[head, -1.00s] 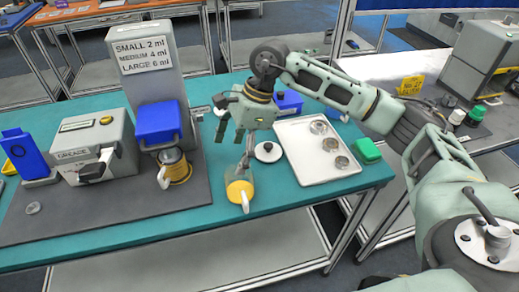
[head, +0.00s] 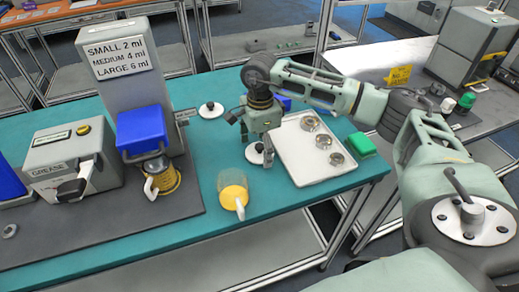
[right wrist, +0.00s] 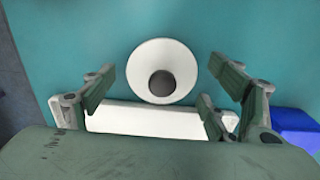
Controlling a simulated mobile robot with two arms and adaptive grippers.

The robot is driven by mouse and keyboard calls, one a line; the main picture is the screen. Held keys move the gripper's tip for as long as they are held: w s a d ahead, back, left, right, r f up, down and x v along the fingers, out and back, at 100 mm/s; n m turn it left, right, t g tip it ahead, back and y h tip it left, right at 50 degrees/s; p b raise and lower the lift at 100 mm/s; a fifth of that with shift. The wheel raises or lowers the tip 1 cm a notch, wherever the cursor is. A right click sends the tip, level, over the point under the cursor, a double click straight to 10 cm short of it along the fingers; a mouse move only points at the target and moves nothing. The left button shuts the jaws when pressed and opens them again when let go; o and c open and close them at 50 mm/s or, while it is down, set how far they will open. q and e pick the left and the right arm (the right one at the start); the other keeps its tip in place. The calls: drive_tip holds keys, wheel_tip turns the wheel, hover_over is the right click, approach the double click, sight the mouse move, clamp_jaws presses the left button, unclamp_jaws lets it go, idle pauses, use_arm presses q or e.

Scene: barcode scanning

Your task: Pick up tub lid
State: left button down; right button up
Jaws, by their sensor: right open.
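A white round tub lid with a dark knob lies on the teal table under my right gripper; it shows in the right wrist view (right wrist: 150,58) and partly in the head view (head: 253,158). My right gripper (head: 256,143) is open and points down over this lid. In the right wrist view its fingers (right wrist: 160,75) stand to both sides of the lid, apart from it. A second white lid (head: 211,111) with a dark knob lies farther back. A clear tub with yellow contents (head: 231,181) stands uncovered in front. My left gripper is out of view.
A white tray (head: 298,168) with several round metal parts lies just right of the lid. A green box (head: 361,145) sits beside it. The grease dispenser (head: 130,82) and a yellow tub (head: 163,180) stand at left. Bare table lies left of the lid.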

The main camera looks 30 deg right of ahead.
drive_tip(key=shift+c, duration=0.7)
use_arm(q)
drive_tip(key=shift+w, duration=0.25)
use_arm(e)
drive_tip(key=c, duration=0.8)
drive_tip(key=shift+r, duration=0.1)
